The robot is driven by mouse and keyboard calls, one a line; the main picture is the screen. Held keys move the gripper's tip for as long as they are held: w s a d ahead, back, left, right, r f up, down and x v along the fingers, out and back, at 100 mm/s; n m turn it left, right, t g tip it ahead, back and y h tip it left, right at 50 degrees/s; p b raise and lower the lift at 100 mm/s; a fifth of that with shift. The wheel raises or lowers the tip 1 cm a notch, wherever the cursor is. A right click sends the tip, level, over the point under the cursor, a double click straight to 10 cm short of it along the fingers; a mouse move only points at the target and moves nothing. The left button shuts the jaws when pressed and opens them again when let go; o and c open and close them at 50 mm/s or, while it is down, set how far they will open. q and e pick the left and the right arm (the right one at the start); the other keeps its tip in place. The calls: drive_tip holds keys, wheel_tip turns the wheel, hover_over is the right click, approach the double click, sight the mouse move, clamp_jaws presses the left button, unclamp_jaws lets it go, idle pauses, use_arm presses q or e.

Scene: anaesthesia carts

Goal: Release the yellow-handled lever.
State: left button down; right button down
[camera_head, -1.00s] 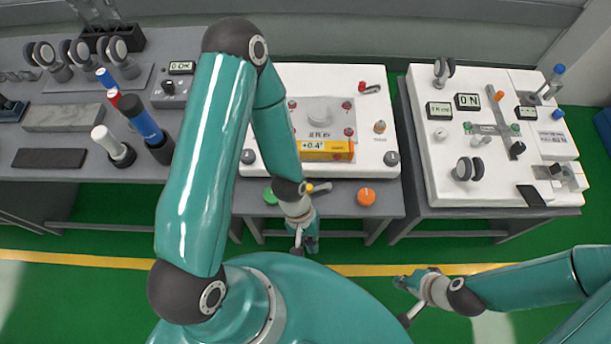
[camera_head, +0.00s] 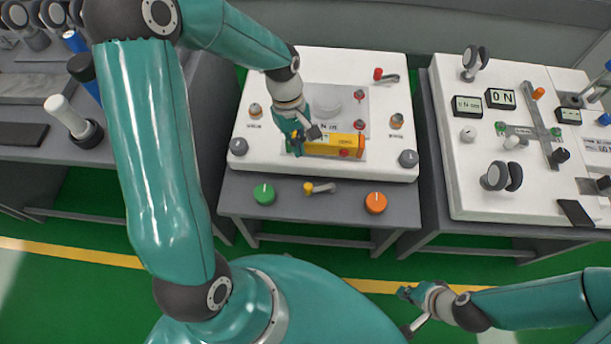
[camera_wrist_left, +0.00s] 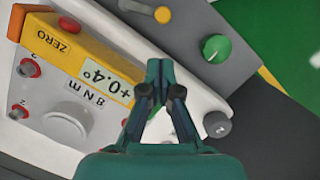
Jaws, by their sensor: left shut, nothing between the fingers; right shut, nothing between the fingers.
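The yellow-handled lever (camera_head: 309,188) lies on the front ledge of the middle cart, between a green knob and an orange knob. Its yellow knob points left and its grey arm extends right. In the left wrist view the lever (camera_wrist_left: 161,14) is at the top, beyond my fingertips and apart from them. My left gripper (camera_head: 296,147) is shut and empty over the front left of the white panel, beside the yellow box; its fingers also show in the wrist view (camera_wrist_left: 160,66). My right gripper (camera_head: 405,293) is shut and empty above the green floor, away from the carts.
The green knob (camera_head: 264,194) and orange knob (camera_head: 375,202) flank the lever. The yellow display box (camera_head: 332,145) sits on the white panel behind. A red-handled lever (camera_head: 387,76) is at the back right. Another instrument cart (camera_head: 455,190) stands to the right.

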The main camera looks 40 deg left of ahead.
use_arm(q)
drive_tip(key=b, duration=0.2)
approach(320, 188)
drive_tip(key=a+f, duration=0.1)
drive_tip(key=s+f, duration=0.1)
drive_tip(key=f, duration=0.1)
drive_tip(key=s+a+f, duration=0.1)
drive_tip(key=shift+s+a+f, duration=0.1)
drive_tip(key=shift+a+f, duration=0.3)
